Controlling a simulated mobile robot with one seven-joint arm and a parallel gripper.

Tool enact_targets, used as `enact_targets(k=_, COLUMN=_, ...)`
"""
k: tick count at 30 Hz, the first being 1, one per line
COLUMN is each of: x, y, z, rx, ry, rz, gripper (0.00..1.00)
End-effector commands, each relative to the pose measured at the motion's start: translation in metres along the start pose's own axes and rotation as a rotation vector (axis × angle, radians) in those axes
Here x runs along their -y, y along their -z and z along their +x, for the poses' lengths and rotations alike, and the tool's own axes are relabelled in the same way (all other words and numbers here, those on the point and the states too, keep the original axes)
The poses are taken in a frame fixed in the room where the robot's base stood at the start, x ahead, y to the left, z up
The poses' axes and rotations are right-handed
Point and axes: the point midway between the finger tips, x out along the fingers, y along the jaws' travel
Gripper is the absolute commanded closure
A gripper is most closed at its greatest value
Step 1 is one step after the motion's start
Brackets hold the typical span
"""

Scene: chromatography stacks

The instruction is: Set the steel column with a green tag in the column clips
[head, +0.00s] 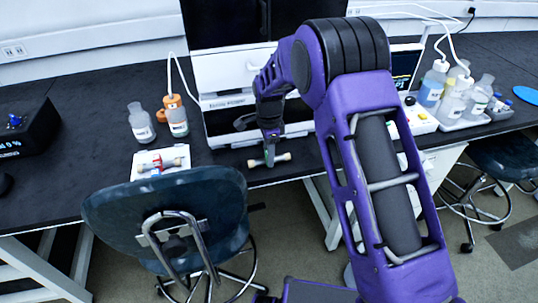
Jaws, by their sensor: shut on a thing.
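My gripper (269,149) points down at the front of the dark bench and is shut on a small column (283,157). The column lies roughly level across the fingers, with a pale end out on each side. A greenish patch shows at its middle, partly hidden by the fingers. I cannot tell whether the column touches the bench. The white chromatography stack (222,72) stands just behind the gripper. I cannot make out the column clips; my arm covers part of the stack's front.
A white tray (144,158) left of the gripper holds a column with a red tag (157,165). Bottles (141,122) stand behind it. A blue chair (170,205) stands at the bench's front edge. More bottles (453,105) stand in a tray at right.

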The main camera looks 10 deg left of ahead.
Motion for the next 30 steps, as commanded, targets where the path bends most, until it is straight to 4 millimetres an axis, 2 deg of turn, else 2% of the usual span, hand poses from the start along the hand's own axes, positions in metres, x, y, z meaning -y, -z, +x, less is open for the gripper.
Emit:
enact_targets(k=4, x=0.0, y=0.0, z=0.004, rx=0.0, ry=0.0, rz=-0.001, gripper=1.0)
enact_targets(k=5, x=0.0, y=0.0, z=0.003, rx=0.0, ry=0.0, rz=-0.001, gripper=0.58)
enact_targets(k=9, x=0.0, y=0.0, z=0.003, rx=0.0, ry=-0.001, rz=-0.001, gripper=0.33)
enact_targets(k=20, x=0.0, y=0.0, z=-0.003, rx=0.0, ry=0.001, rz=-0.001, gripper=0.33)
enact_targets(k=23, x=0.001, y=0.0, z=-0.015, rx=-0.001, ry=0.001, rz=-0.001, gripper=0.33)
enact_targets(k=30, x=0.001, y=0.0, z=-0.067, rx=0.0, ry=0.004, rz=-0.002, gripper=0.33)
